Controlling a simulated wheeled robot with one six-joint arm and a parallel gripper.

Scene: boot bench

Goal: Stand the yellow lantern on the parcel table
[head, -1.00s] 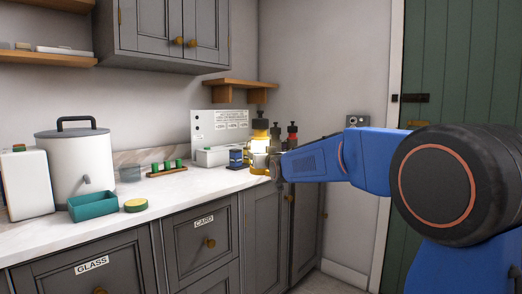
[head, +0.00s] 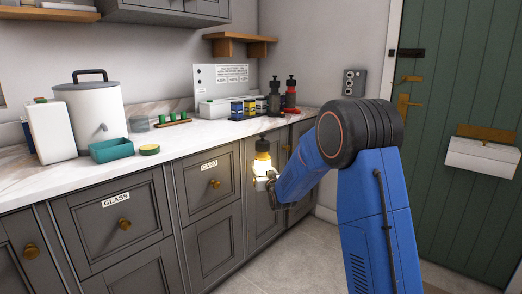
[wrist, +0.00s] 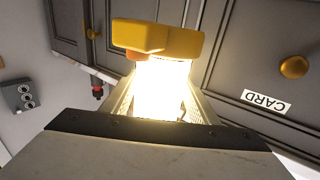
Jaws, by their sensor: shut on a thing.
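The yellow lantern (head: 262,170) is lit, with a dark top and a glowing body. My gripper (head: 268,183) is shut on it and holds it upright in the air in front of the grey cabinet doors, below the counter top. In the wrist view the lantern (wrist: 160,85) glows brightly between the two fingers, its yellow part (wrist: 158,38) at the far end. The glare hides the finger contact. No parcel table can be made out in these frames.
The marble counter (head: 200,138) carries a white urn (head: 90,115), a teal tray (head: 111,150) and dark and red bottles (head: 290,95). Cabinets with knobs stand close behind the lantern. A green door (head: 455,190) with a white letter box (head: 482,158) is at right. Some floor (head: 290,245) is clear.

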